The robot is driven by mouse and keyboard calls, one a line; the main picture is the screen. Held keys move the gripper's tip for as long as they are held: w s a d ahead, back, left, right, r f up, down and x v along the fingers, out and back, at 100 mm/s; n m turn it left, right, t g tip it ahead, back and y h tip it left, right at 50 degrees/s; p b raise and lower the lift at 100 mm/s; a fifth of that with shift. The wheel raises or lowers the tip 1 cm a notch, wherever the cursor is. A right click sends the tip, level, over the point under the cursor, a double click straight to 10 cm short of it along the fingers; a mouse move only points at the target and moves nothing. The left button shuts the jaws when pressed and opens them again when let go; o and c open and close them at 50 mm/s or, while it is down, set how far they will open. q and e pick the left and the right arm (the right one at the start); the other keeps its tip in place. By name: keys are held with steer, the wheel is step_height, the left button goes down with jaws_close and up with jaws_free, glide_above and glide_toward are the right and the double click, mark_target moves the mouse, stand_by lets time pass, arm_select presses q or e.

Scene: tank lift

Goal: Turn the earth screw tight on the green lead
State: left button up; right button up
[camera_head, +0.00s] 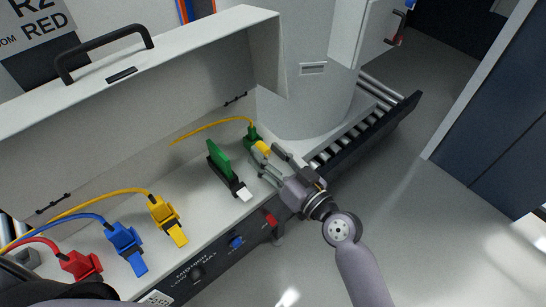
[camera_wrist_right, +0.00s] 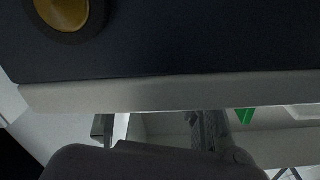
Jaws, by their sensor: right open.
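A green lead end (camera_head: 251,134) sits at the right end of the box panel, with a yellow cable running left from it. A short yellow knob (camera_head: 262,148), likely the earth screw, is right beside it. My right gripper (camera_head: 267,160) is open, with its fingers close to the yellow knob. I cannot tell whether they touch it. In the right wrist view the fingers (camera_wrist_right: 157,130) are apart and partly hidden behind a pale edge. A small green patch (camera_wrist_right: 245,115) shows to their right. My left gripper is not seen.
A green upright piece (camera_head: 219,160) stands left of my right gripper. Yellow (camera_head: 166,219), blue (camera_head: 126,246) and red (camera_head: 81,265) plugs sit further left. The raised box lid (camera_head: 150,85) rises behind. Open floor (camera_head: 430,215) lies right.

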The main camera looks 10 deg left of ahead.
steer(key=v, duration=1.2)
